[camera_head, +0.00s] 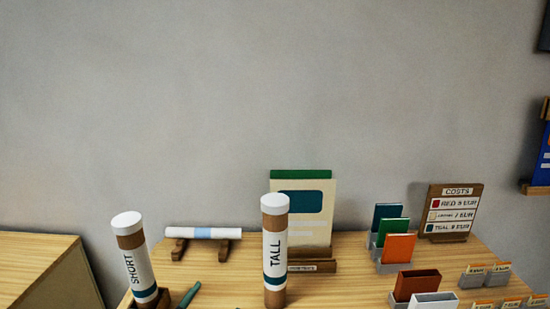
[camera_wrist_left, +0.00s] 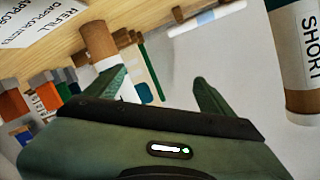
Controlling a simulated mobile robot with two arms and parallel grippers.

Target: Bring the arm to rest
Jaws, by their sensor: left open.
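My left gripper (camera_wrist_left: 162,82) shows in the left wrist view with its two green fingers spread apart. Nothing is held between them. In the head view a small teal-green piece (camera_head: 188,295) shows at the bottom edge between the two labelled tubes; I cannot tell whether it is a fingertip of mine. The SHORT tube (camera_head: 132,262) stands tilted at the left of the table, and the TALL tube (camera_head: 275,250) stands upright at the middle. In the wrist view the SHORT tube (camera_wrist_left: 298,60) is at the right. My right gripper is not in view.
A white roll (camera_head: 203,233) lies on a wooden stand at the back. A poster board (camera_head: 303,215), coloured cards (camera_head: 398,247) and a COSTS board (camera_head: 452,212) stand on the right part of the wooden table (camera_head: 345,285). A grey wall is behind, bare above the table.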

